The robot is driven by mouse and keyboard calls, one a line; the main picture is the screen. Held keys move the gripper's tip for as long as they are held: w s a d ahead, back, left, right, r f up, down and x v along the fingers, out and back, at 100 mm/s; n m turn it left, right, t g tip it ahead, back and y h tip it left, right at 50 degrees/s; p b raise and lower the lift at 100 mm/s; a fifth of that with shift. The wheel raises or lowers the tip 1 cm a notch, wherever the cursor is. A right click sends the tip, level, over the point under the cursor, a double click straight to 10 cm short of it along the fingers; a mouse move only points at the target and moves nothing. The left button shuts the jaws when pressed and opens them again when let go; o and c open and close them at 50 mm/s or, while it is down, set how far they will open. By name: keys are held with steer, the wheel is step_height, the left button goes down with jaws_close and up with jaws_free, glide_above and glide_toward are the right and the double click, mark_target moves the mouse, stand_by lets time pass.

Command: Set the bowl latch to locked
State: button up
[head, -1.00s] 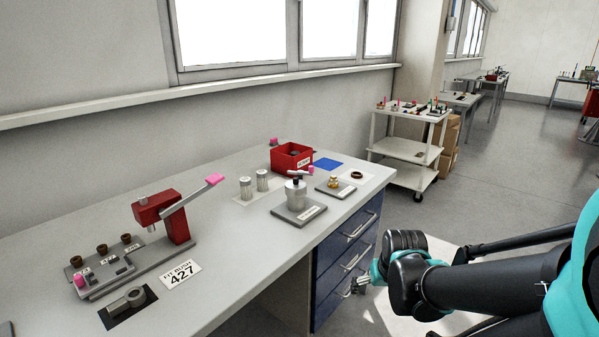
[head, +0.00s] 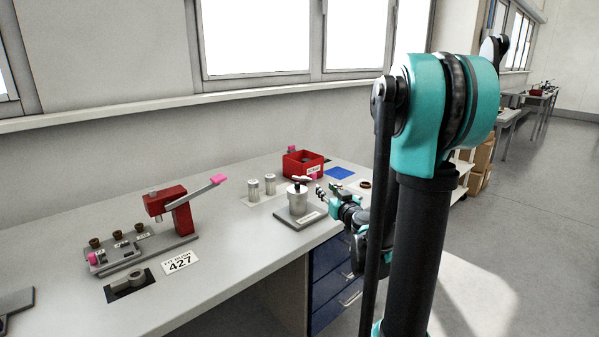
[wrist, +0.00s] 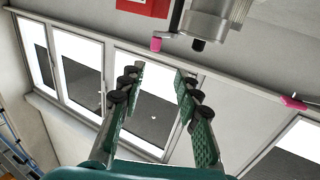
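A silver metal bowl unit (head: 297,200) stands upright on a grey base plate (head: 300,220) towards the right end of the bench. A lever with a pink tip (head: 312,177) is at its top, pointing right; I take this as the latch, but its setting is too small to read. The wrist view shows the silver unit (wrist: 218,22) and a pink-tipped lever (wrist: 156,44) at the top, beyond my fingertips. My gripper (head: 320,192) is just right of the unit. In the wrist view my gripper (wrist: 160,75) is open and empty, its fingers apart from the lever.
A red bin (head: 302,164) stands behind the unit, with two metal cylinders (head: 262,186) to the left. A red press (head: 180,212) with a pink-tipped handle is further left. The bench front between press and unit is clear.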

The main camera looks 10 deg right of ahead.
steer(key=d+x, duration=0.1)
steer(key=x, duration=1.6)
steer(key=shift+w+r, duration=0.2)
steer(key=shift+w, duration=0.3)
steer(key=shift+a, duration=0.1)
jaws_close()
